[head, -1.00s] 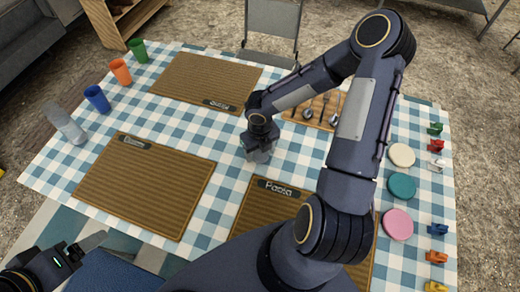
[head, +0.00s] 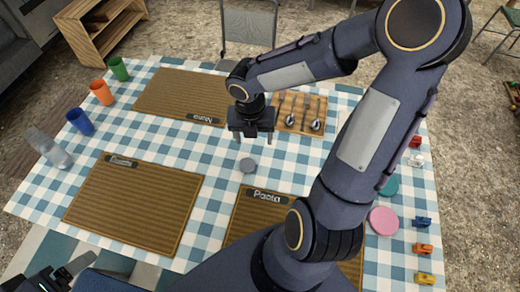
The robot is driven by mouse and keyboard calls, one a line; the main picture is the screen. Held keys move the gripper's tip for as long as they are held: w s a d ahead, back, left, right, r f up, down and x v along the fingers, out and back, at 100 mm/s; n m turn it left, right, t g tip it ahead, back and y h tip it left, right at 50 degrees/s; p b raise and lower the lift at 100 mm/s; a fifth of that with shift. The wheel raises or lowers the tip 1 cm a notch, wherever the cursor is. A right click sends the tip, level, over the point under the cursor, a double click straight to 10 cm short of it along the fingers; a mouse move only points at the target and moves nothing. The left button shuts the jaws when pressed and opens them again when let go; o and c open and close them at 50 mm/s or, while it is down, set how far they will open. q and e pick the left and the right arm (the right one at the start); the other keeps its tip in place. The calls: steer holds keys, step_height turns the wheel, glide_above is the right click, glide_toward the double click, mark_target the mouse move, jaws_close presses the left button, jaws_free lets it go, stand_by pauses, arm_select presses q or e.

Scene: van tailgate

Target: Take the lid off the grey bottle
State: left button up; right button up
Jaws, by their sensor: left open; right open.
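The grey bottle (head: 50,149) stands near the left edge of the checked tablecloth, beside the blue cup. It looks translucent; no separate lid can be made out on its top. A small round grey disc, which looks like a lid (head: 248,166), lies on the cloth in the middle of the table. My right gripper (head: 253,140) is open and empty, pointing down a little above and behind the disc. My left gripper (head: 69,272) is open at the lower left, near the table's front edge, apart from the bottle.
Blue (head: 80,121), orange (head: 101,92) and green (head: 118,69) cups line the left edge. Brown placemats (head: 135,205) cover much of the table. Coloured discs and several clips (head: 423,250) are at the right.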

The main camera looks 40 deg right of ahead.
steer(key=s+a+r+m+t+y, duration=0.2)
steer(key=s+r+m, duration=0.3)
steer(key=m, duration=1)
steer(key=s+a+r+m+t+y, duration=0.2)
steer(key=s+r+m, duration=0.4)
steer(key=m, duration=0.9)
steer(key=shift+s+a+r+t, duration=0.15)
steer(key=shift+s+a+t, duration=0.45)
steer(key=shift+s+t, duration=0.1)
